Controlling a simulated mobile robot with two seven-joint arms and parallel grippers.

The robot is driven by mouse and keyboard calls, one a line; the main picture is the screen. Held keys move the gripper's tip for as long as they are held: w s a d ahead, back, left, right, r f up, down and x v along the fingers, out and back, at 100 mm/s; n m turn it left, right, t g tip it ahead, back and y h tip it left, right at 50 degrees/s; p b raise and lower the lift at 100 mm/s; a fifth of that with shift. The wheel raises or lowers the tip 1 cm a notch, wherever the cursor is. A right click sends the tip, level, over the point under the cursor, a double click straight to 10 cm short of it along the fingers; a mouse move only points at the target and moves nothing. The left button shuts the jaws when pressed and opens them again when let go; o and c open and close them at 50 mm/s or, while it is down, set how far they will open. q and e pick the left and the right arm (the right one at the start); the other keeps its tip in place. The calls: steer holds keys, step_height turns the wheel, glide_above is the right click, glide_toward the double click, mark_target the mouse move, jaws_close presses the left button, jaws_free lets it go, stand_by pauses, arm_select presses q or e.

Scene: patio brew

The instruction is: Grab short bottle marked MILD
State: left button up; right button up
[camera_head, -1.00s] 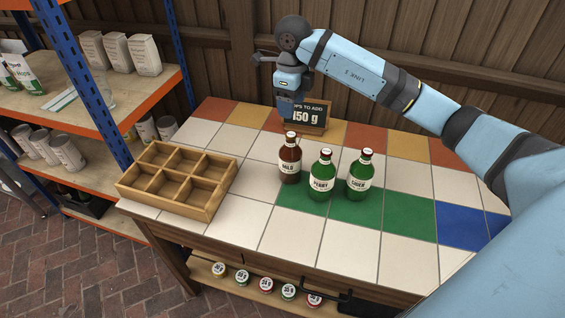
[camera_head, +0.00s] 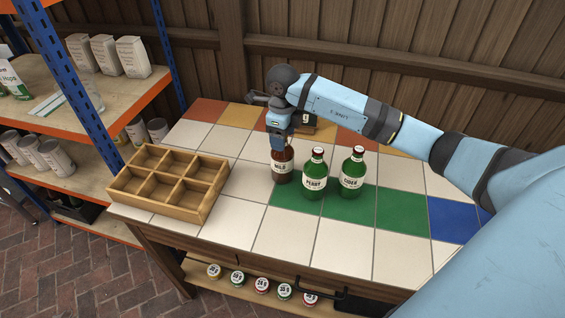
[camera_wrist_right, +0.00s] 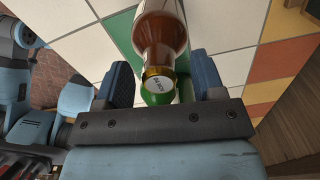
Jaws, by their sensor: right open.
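The short brown bottle marked MILD (camera_head: 283,168) stands upright on the tiled table, leftmost of three bottles. My right gripper (camera_head: 280,146) is over its top from behind and hides the cap and part of the neck in the head view. In the right wrist view the brown bottle (camera_wrist_right: 164,32) reaches in between the two blue fingers of the right gripper (camera_wrist_right: 161,80). The jaws are open, with a gap on each side of the neck. My left gripper is not in view.
The green PERRY bottle (camera_head: 314,178) stands close on the right, with the green CIDER bottle (camera_head: 352,174) beyond it. An empty wooden crate (camera_head: 205,213) is at the table's left. A small dark sign (camera_head: 309,121) stands behind my gripper. The front tiles are clear.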

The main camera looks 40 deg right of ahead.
jaws_close()
steer(key=shift+r, duration=0.1)
